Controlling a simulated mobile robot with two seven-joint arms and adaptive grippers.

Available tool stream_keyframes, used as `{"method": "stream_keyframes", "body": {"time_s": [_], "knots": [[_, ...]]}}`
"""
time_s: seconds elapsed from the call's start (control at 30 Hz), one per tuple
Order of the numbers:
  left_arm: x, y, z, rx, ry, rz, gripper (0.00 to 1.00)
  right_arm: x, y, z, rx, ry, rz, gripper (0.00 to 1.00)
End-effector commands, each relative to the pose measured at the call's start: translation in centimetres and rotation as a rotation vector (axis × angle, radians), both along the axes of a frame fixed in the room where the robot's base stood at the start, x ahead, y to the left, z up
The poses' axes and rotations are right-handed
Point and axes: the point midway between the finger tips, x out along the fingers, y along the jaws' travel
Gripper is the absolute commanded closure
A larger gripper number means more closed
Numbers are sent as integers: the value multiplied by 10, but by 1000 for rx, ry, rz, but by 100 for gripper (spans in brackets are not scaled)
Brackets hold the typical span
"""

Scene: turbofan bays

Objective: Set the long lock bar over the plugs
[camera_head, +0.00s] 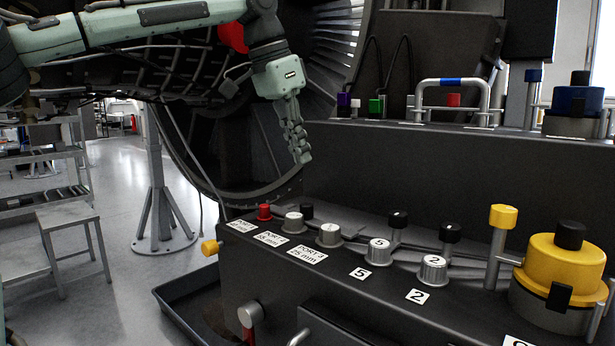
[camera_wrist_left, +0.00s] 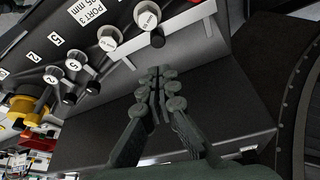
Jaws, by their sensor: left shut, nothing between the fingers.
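My left gripper (camera_head: 302,155) is shut and empty, in the air above and behind the plug row in the head view. Its fingers (camera_wrist_left: 157,88) are together in the wrist view, near the deck edge by the port plugs. A red plug (camera_head: 264,212) and two pale plugs (camera_head: 294,221) (camera_head: 328,234) stand in a row behind port labels. Two silver knobs marked 5 (camera_head: 378,250) and 2 (camera_head: 433,270) stand to their right. A silver U-shaped bar with a blue band (camera_head: 453,82) stands on the rear ledge. I cannot tell whether it is the lock bar.
A large yellow cap (camera_head: 563,270) stands at the deck's right end, and a blue one (camera_head: 576,105) on the rear ledge. Black-topped and yellow-topped posts rise behind the knobs. The dark engine ring (camera_head: 240,185) lies behind my gripper. A grey stool (camera_head: 68,217) stands on the left floor.

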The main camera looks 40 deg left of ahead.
Motion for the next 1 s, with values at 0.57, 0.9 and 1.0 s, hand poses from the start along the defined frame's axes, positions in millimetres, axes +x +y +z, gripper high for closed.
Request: {"method": "stream_keyframes", "body": {"time_s": [0.57,0.9,1.0], "knots": [[-8,3,27,0,-3,0,100,0,0,0,-1,0,0,50],[-7,8,23,-3,-4,9,100,0,0,0,-1,0,0,50],[-4,34,6,-6,-10,48,100,0,0,0,-1,0,0,50]]}}
